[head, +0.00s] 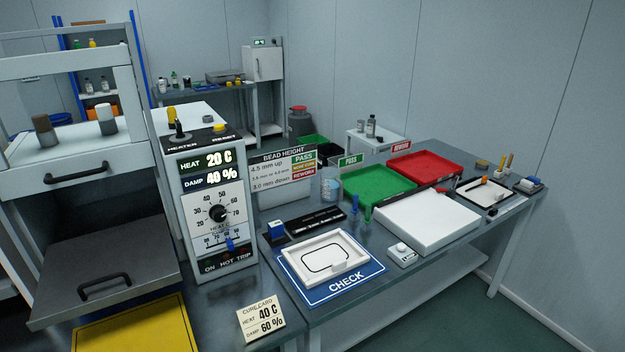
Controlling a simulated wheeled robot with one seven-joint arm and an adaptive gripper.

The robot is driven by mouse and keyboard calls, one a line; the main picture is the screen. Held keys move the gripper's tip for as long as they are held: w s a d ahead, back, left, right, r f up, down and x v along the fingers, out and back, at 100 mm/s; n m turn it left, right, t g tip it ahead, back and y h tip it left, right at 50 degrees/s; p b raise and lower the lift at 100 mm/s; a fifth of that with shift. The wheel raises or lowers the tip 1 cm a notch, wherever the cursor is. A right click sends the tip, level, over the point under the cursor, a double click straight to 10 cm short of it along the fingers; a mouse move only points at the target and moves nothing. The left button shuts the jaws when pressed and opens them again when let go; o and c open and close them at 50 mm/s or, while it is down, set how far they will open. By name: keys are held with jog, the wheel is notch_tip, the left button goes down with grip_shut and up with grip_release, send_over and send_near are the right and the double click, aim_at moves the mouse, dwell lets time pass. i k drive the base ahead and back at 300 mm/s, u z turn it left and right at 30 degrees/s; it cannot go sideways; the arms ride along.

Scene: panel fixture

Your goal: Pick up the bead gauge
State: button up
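No part is labelled as the bead gauge, so I cannot tell for sure which thing it is. A small blue-topped piece (276,228) sits on a dark block at the left end of the table. Beside it lies a long black strip (316,222) with pale marks. In front, a white panel (326,256) with a black bead loop lies on the blue CHECK mat (308,296). The BEAD HEIGHT sign (282,176) stands behind, listing 4.5 mm up as PASS and 3.0 mm down as REWORK. My gripper is not in view.
A control box (212,205) reads 20 C and 40 %; the cure card (261,318) reads 40 C and 60 %. Green (372,192) and red (437,172) trays, a white slab (425,224), a clear beaker (331,185) and a small scale-like device (402,255) crowd the table.

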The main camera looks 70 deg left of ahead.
aim_at(275, 228)
jog(key=i, duration=1.75)
jog(key=u, duration=2.75)
